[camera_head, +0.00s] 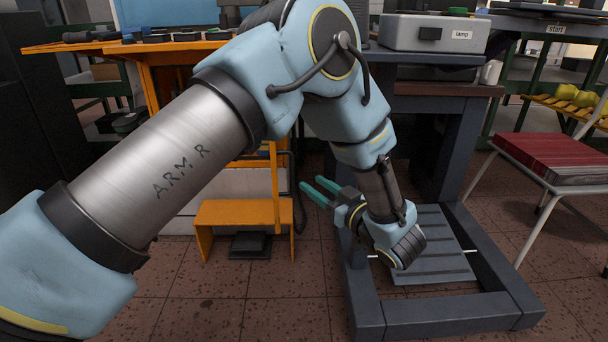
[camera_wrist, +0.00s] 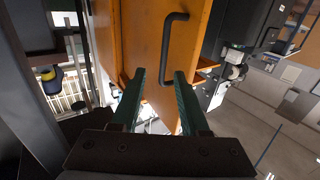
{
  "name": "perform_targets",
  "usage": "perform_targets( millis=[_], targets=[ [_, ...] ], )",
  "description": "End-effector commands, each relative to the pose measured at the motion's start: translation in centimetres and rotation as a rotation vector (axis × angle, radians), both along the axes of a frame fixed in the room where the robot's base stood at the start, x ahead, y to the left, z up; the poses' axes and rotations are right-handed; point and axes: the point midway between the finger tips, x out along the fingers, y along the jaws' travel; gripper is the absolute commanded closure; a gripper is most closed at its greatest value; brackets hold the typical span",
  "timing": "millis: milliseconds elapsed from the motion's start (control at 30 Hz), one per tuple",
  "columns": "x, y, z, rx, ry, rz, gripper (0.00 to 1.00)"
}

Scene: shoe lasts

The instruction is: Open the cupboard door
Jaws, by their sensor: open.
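In the wrist view an orange door panel (camera_wrist: 130,35) fills the upper middle, and a black bar handle (camera_wrist: 167,48) is fixed on it. My gripper (camera_wrist: 160,76) is open, with its two green fingers apart and pointing at the panel. Nothing is between the fingers, and the handle lies beyond the fingertips, apart from them. In the head view my gripper (camera_head: 312,184) is low, left of the grey frame, with its fingers pointing left. My arm covers much of the orange bench there, and I cannot make out the handle in that view.
An orange step stool (camera_head: 238,213) stands on the tiled floor left of my gripper. A dark grey machine frame (camera_head: 440,315) with a ribbed plate (camera_head: 432,245) is below and right. A white chair (camera_head: 555,180) bearing a red stack is at the right.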

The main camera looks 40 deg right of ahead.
Motion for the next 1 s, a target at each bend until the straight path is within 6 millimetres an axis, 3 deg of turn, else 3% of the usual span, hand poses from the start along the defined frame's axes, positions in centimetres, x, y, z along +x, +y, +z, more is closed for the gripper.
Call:
perform_targets(
  millis=[100,267,1000],
  targets=[
    [-1.7,0.2,0.1,-0.001,0.001,-0.002,0.55],
    [-2.7,0.4,0.0,-0.001,0.0,0.0,0.55],
    [-2.8,0.4,0.0,-0.001,0.0,0.0,0.55]
  ],
)
